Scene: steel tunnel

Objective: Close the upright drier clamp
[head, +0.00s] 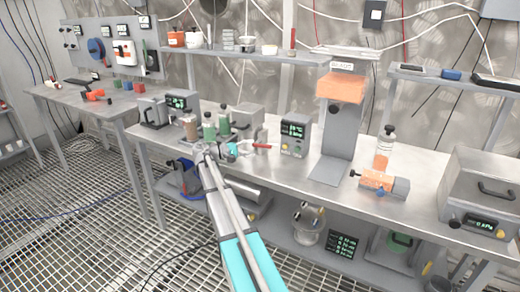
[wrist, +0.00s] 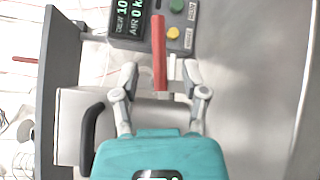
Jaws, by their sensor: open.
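A red bar (head: 262,146), which looks like the clamp's handle, shows on the bench just left of a grey box with a display. In the wrist view the red bar (wrist: 159,55) lies lengthwise between my fingertips. My gripper (head: 245,148) is at the bench's front, just left of the bar. In the wrist view my gripper (wrist: 162,75) is open, with a finger on each side of the bar and a visible gap to each. A small pale piece (wrist: 172,65) sits beside the bar. The clamp's base is hard to make out.
The grey display box (head: 294,137) stands close right of the bar. Green-filled bottles (head: 209,126) stand to its left. An orange valve-like fitting (head: 377,181) lies near the front edge.

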